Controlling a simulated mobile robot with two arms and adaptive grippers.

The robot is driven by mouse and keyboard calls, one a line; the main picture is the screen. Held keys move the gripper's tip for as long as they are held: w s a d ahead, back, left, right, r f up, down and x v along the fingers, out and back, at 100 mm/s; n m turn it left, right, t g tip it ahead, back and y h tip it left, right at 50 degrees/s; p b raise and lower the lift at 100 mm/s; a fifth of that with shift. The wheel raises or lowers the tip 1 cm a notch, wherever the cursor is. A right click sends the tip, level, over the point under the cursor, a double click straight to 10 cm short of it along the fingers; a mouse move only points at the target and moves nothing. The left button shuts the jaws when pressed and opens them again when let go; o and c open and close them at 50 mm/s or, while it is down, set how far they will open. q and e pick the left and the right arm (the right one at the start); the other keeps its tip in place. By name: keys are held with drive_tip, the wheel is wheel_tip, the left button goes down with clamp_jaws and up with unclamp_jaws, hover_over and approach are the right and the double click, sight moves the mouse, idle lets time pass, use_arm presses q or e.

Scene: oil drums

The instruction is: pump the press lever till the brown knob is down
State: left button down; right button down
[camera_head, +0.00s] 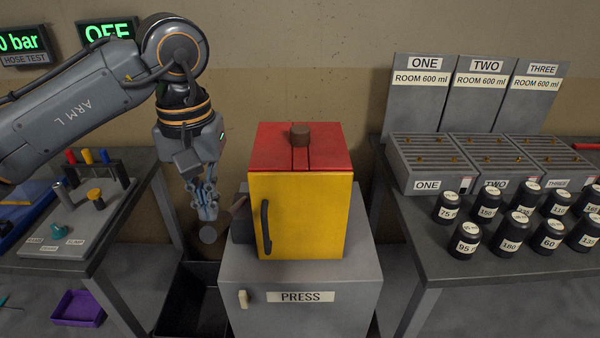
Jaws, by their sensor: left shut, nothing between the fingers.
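The press is a yellow box (325,215) with a red top, standing on a grey cabinet labelled PRESS (345,279). My right gripper is not in view.
A black bin (185,300) stands on the floor left of the cabinet. A left bench holds a small tool board (75,215). A right table carries grey trays (430,165) and several black labelled weights (468,240). A black handle (265,228) is on the box front.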

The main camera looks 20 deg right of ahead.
sight(210, 223)
use_arm(q)
drive_tip(key=shift+f, duration=0.1)
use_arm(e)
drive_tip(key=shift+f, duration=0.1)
